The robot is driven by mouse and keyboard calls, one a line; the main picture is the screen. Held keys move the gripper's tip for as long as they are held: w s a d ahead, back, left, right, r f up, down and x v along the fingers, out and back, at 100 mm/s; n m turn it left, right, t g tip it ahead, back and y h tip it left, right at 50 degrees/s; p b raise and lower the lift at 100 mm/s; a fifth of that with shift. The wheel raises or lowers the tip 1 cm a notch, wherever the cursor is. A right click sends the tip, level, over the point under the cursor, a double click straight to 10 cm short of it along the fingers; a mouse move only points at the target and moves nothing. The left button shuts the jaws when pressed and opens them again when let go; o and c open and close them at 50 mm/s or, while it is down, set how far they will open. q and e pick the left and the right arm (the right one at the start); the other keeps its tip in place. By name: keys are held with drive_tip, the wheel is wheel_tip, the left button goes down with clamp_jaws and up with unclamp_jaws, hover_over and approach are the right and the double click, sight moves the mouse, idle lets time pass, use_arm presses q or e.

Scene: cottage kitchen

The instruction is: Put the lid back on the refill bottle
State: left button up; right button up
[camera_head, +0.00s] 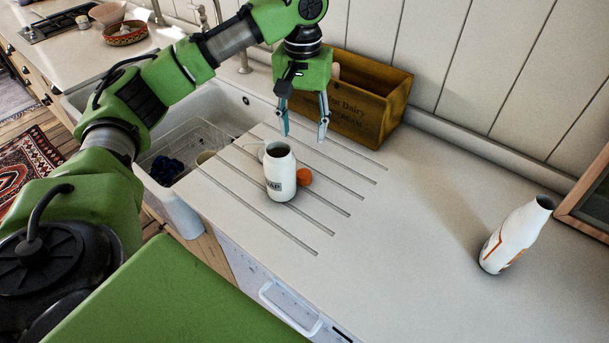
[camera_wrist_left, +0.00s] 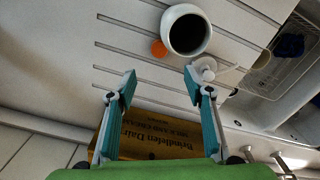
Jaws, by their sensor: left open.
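A white bottle (camera_head: 280,176) with a dark label and an open mouth stands upright on the grooved drainboard. The wrist view looks down into its dark mouth (camera_wrist_left: 187,33). A small orange lid (camera_head: 304,177) lies beside it, also in the wrist view (camera_wrist_left: 158,48). A white piece like a pump top (camera_wrist_left: 205,69) is on the bottle's other side. Another open white bottle (camera_head: 508,240) with orange markings stands at the right of the counter. My left gripper (camera_head: 304,138) is open and empty, pointing down above the drainboard, behind the labelled bottle and lid.
A wooden dairy crate (camera_head: 385,125) stands against the wall behind the gripper. The sink (camera_head: 165,130) with a wire rack is at left. A wooden frame (camera_head: 590,200) is at the right edge. The counter (camera_head: 420,220) between the bottles is clear.

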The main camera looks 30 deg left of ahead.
use_arm(q)
hover_over(304, 173)
wheel_tip(304, 173, down, 9)
drive_tip(key=shift+r+p, duration=0.1)
drive_tip(key=shift+p, duration=0.35)
wheel_tip(304, 173, down, 4)
drive_tip(key=shift+s+f+p, duration=0.1)
drive_tip(key=shift+p, duration=0.6)
drive_tip(key=shift+f, duration=0.5)
drive_tip(key=c, duration=0.8)
